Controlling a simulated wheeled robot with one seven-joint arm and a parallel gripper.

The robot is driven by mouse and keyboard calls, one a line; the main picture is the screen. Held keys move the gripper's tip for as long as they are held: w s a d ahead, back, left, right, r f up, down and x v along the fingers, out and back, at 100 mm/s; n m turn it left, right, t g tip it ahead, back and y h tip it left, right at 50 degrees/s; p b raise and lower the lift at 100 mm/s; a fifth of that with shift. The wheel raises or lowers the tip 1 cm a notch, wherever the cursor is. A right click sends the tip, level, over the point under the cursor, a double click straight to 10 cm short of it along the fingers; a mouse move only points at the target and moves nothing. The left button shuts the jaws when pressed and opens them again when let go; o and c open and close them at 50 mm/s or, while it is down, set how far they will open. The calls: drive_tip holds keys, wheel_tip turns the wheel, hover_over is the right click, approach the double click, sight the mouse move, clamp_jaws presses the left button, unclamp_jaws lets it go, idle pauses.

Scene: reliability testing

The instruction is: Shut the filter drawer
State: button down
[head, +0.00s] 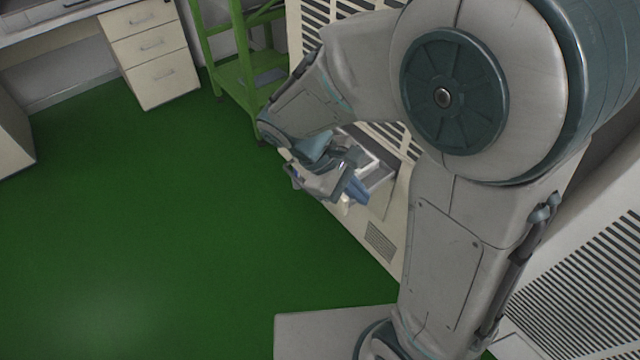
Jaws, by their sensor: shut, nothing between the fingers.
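The filter drawer (378,176) juts out from the lower part of a pale cabinet with slanted dark vents, in the middle of the head view. It stands partly open, and I can see into a bit of its inside. My arm and gripper cover its left and front parts. My gripper (350,197) is shut and empty, at the front of the drawer. I cannot tell whether it touches the drawer.
The cabinet (352,226) has a small grille low on its face. A green metal rack (238,85) stands behind to the left. A white drawer unit (152,50) sits under a desk at the upper left. The green floor (150,220) at left is clear.

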drive_tip(key=w+a+f+n+t+h+b, duration=0.2)
drive_tip(key=a+f+n+t+h+b, duration=0.25)
drive_tip(key=a+f+n+t, duration=0.35)
drive_tip(key=w+a+f+n+t+h+b, duration=0.35)
drive_tip(key=a+f+n+b, duration=0.2)
drive_tip(key=a+f, duration=0.4)
drive_tip(key=b+x, duration=0.2)
drive_tip(key=x, duration=1.1)
drive_tip(key=shift+d+n, duration=0.35)
drive_tip(key=shift+n, duration=0.1)
drive_tip(key=shift+s+f, duration=0.1)
drive_tip(key=shift+f, duration=0.05)
